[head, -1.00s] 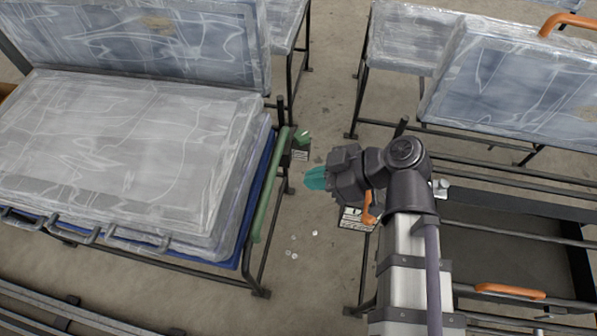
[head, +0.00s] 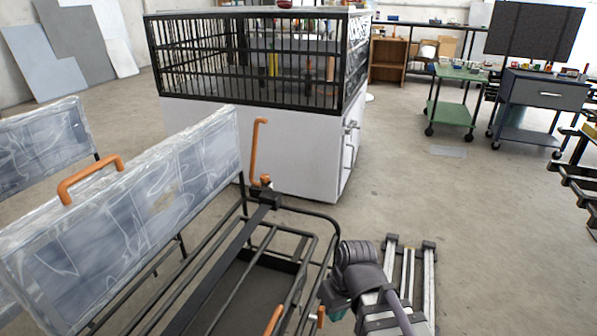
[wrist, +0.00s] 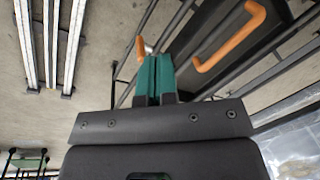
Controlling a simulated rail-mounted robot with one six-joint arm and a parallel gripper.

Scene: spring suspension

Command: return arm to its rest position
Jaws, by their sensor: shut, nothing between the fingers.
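My gripper (wrist: 155,78) has two teal fingers, side by side and shut with nothing between them in the wrist view. In the head view, my dark wrist is at the bottom, right of the black-framed seat, and a bit of the teal gripper (head: 338,313) shows beneath it. The fingertips are mostly hidden there by my arm. In the wrist view, orange handles (wrist: 230,38) of the frame lie just beyond and right of the fingers.
A black tubular frame (head: 325,222) with a plastic-wrapped backrest (head: 150,190) stands at left. A white cabinet with a black cage (head: 250,140) stands behind it. A green cart (head: 455,105) and a grey cart (head: 540,95) stand back right.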

